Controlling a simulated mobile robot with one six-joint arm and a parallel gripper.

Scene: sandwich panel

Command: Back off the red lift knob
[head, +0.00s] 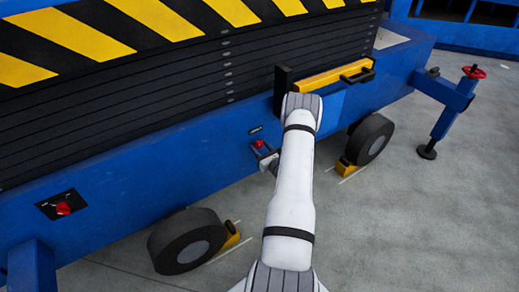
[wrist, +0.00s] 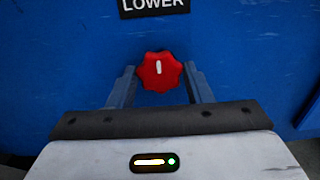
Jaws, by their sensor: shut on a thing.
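A red lobed knob (wrist: 160,70) with a white upright mark sits on the blue panel, below a black label reading LOWER (wrist: 154,5). In the head view the same knob (head: 259,144) shows just left of my wrist. My gripper (wrist: 160,77) faces the panel, with one finger at each side of the knob, and is shut on it. In the head view my gripper (head: 264,153) is partly hidden by my arm. Whether the knob has been turned cannot be told.
A second red knob (head: 63,208) sits on a black plate at the left. A yellow bar with a black handle (head: 335,76) is above my wrist. Black wheels (head: 187,241) with yellow chocks stand below. A red handwheel (head: 473,72) tops a stabiliser leg at right. Grey floor is open at lower right.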

